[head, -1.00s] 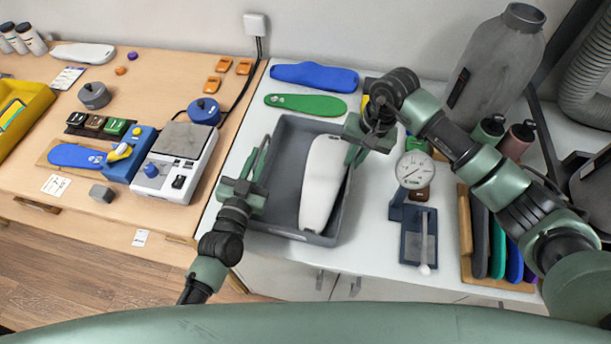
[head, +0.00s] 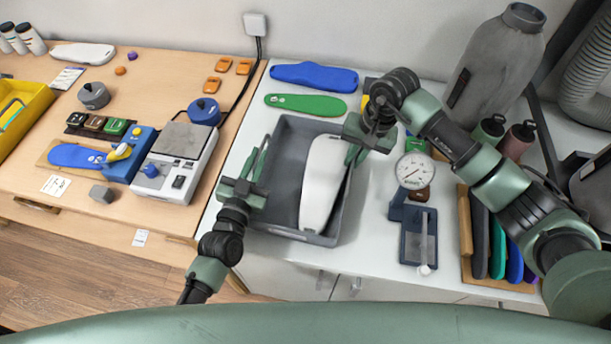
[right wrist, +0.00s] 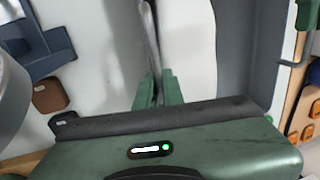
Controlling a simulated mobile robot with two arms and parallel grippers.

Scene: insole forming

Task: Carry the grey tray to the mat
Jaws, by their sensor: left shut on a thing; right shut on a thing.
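The grey tray (head: 284,165) stands on the white worktop, with a long white shoe-form-like piece (head: 322,180) lying in its right half. My left gripper (head: 261,160) is shut on the tray's left wall. My right gripper (head: 353,154) is shut on its right wall. In the right wrist view, my right gripper's fingers (right wrist: 158,90) close on the thin wall of the tray (right wrist: 236,45), and the white piece (right wrist: 187,40) lies beside them. I cannot make out a mat for certain in either view.
A dial gauge (head: 412,171) stands close right of the tray, with a rack of coloured insoles (head: 498,245) beyond. A green insole (head: 306,105) and a blue insole (head: 315,76) lie behind it. A scale (head: 178,160) sits left on the wooden table.

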